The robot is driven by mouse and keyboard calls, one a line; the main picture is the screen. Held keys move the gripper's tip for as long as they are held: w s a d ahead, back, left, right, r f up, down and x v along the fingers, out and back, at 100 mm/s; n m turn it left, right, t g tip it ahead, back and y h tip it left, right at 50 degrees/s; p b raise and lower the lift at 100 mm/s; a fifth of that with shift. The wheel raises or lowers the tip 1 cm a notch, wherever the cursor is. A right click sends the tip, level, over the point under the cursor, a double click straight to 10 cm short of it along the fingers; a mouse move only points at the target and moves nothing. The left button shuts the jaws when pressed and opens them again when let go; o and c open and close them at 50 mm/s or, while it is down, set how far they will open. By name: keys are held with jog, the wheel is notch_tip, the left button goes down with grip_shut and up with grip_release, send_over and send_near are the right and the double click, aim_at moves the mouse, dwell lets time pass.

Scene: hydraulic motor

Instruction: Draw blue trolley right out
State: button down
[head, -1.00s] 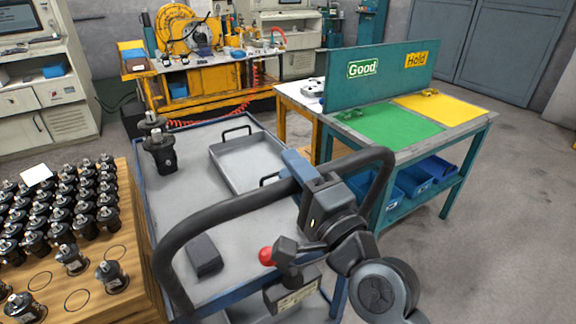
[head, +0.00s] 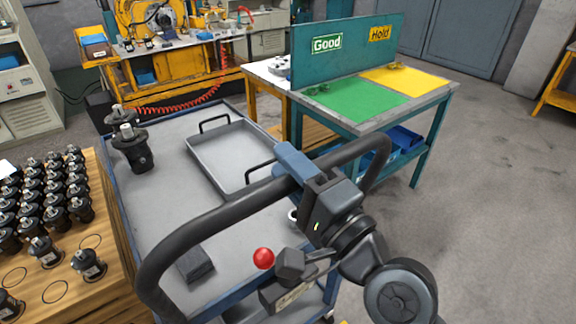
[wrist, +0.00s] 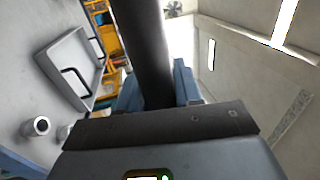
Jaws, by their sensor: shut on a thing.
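The blue trolley (head: 166,222) stands in front of me in the head view, with a grey top, blue edges and a black bent push handle (head: 215,222) on the near side. My gripper (head: 300,168) is shut on the handle's upper bar, towards its right part. In the wrist view the black bar (wrist: 145,50) passes between the blue fingers of the gripper (wrist: 155,90). A red ball (head: 263,258) shows near the trolley's near edge.
On the trolley are a grey tray (head: 230,155), two black motors (head: 132,150) and a dark block (head: 196,264). A wooden motor table (head: 100,270) stands close on the left. The green Good/Hold bench (head: 350,125) stands close behind right. Floor (head: 490,220) at right is open.

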jog(key=c, duration=0.8)
grip_release()
jog(key=shift+c, duration=0.2)
jog(key=b+v, duration=0.2)
jog(key=v, duration=0.5)
jog(key=shift+s+d+f+b, duration=0.2)
jog(key=shift+s+d+b, duration=0.05)
jog(key=shift+s+b, duration=0.1)
